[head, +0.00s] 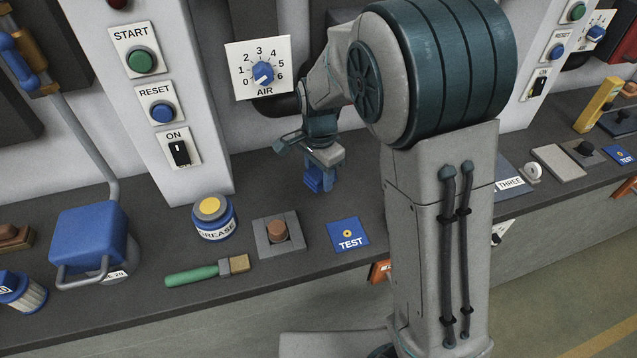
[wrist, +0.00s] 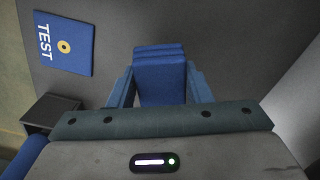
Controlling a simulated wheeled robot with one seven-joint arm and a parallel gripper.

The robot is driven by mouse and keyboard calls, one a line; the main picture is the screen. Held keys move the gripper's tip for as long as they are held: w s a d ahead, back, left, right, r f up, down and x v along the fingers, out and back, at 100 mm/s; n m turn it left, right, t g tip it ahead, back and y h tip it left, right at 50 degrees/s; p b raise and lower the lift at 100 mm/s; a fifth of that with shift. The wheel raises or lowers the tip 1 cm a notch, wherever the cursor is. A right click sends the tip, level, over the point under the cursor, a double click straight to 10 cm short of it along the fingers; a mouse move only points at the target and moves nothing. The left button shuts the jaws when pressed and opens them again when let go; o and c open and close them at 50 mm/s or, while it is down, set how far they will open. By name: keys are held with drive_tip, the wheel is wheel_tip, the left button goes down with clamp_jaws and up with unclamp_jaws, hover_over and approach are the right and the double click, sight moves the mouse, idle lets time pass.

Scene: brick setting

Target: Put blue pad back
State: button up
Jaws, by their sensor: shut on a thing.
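My gripper (head: 319,180) hangs over the grey workbench, a little behind and left of the flat blue TEST plate (head: 348,235). It is shut on a blue pad (wrist: 160,80), a blocky piece with ridges at its far end, seen between the two fingers in the wrist view. In the head view the pad and the fingertips are small and blend together. The pad appears to be held above the bench, not touching it. The TEST plate, with a yellow dot, also shows at the upper left of the wrist view (wrist: 64,43).
Left of the TEST plate are a square holder with a brown knob (head: 278,236), a grease tin (head: 213,216), a green-handled brush (head: 207,270) and a blue canister (head: 90,240). The AIR dial panel (head: 258,68) is on the wall behind.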

sight(319, 186)
drive_tip(key=shift+f, duration=2)
drive_tip(key=shift+f, duration=0.15)
drive_tip(key=o, duration=1)
drive_tip(key=shift+c, duration=0.2)
